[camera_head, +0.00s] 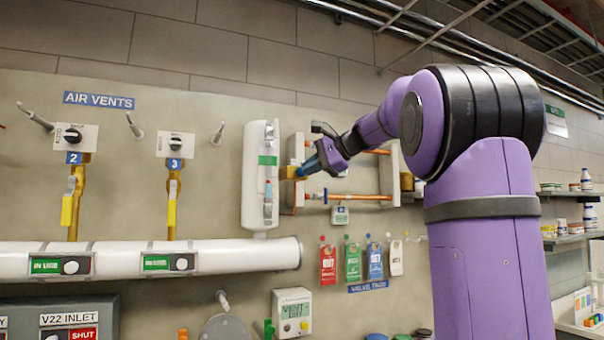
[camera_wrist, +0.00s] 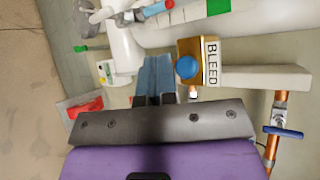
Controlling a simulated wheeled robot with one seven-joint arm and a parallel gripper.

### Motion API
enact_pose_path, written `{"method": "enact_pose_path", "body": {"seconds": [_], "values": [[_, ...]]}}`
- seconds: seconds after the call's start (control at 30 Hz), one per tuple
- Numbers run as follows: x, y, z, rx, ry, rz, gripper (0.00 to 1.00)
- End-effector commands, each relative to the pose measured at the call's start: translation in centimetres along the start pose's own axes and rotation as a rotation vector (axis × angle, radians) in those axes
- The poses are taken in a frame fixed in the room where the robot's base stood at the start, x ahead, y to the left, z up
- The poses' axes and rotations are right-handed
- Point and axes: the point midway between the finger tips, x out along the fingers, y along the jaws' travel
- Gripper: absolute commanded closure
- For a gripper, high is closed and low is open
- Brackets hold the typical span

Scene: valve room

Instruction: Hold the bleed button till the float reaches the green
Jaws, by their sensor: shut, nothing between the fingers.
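The bleed button is a round blue knob (camera_wrist: 187,67) on a brass block labelled BLEED (camera_wrist: 212,48) in the wrist view. The brass block (camera_head: 288,173) also shows in the head view, partly behind my gripper (camera_head: 308,168). My gripper's blue fingers (camera_wrist: 156,75) are shut and empty, just left of the button in the wrist view; I cannot tell whether they touch it. The white upright float housing (camera_head: 254,190) stands left of the block, with a green band (camera_head: 268,160). A small red piece, perhaps the float, shows below the band, too small to be sure.
Copper pipes (camera_head: 355,197) and a pale frame surround the block. A blue-handled valve (camera_wrist: 283,132) is at right in the wrist view. Coloured tags (camera_head: 353,262) hang below. A large white pipe (camera_head: 220,258) runs along the wall at left.

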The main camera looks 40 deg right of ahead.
Motion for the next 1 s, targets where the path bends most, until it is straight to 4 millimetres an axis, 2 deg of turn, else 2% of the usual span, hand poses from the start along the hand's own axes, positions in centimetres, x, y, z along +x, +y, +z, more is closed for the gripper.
{"method": "enact_pose_path", "body": {"seconds": [0.3,1.0], "values": [[1.21,-0.82,-0.80,-0.001,-0.001,0.001,1.00],[1.20,-0.84,-0.81,-0.001,-0.001,0.000,1.00]]}}
